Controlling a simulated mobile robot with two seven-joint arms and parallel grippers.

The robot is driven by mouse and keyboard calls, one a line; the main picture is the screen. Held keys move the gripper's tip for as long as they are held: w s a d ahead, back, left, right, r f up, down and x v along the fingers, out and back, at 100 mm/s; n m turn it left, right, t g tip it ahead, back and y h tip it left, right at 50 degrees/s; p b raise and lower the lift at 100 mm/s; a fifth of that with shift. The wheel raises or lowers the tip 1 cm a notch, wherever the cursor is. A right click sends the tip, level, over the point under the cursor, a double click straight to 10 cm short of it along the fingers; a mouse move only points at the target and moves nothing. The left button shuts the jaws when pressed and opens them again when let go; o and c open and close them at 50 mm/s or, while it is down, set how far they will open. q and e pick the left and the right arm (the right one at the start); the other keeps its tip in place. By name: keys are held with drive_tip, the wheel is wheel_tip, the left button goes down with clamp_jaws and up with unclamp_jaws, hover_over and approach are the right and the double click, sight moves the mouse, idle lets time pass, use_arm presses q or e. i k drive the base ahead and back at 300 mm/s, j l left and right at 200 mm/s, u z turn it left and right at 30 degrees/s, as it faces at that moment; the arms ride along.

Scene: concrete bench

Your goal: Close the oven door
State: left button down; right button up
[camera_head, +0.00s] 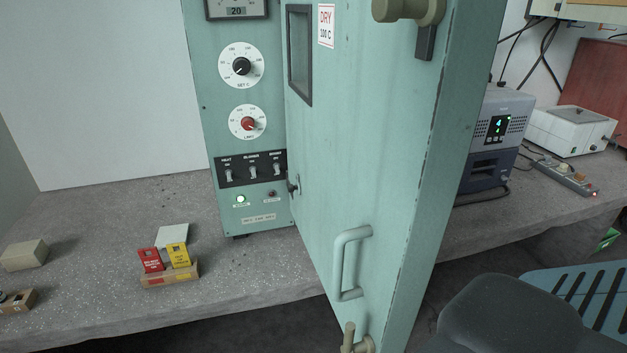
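The oven is a tall pale green cabinet whose control panel (241,110) stands on the bench with dials, switches and a lit green lamp. Its door (375,150) is swung open toward me and fills the middle of the camera_head view. The door carries a pale green bar handle (345,262) low on its face, a beige latch knob at the top edge and another at the bottom edge. The door hides the oven's opening. Neither of my grippers shows in this view.
The concrete bench (100,240) holds a wooden block with red and yellow tags (165,270) at left. Right of the door stand a grey-blue device with a lit display (492,130), a white box (570,130) and a power strip (568,177). A dark chair (515,315) is at the lower right.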

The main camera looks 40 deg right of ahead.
sight(379, 136)
drive_tip(key=z, duration=1.15)
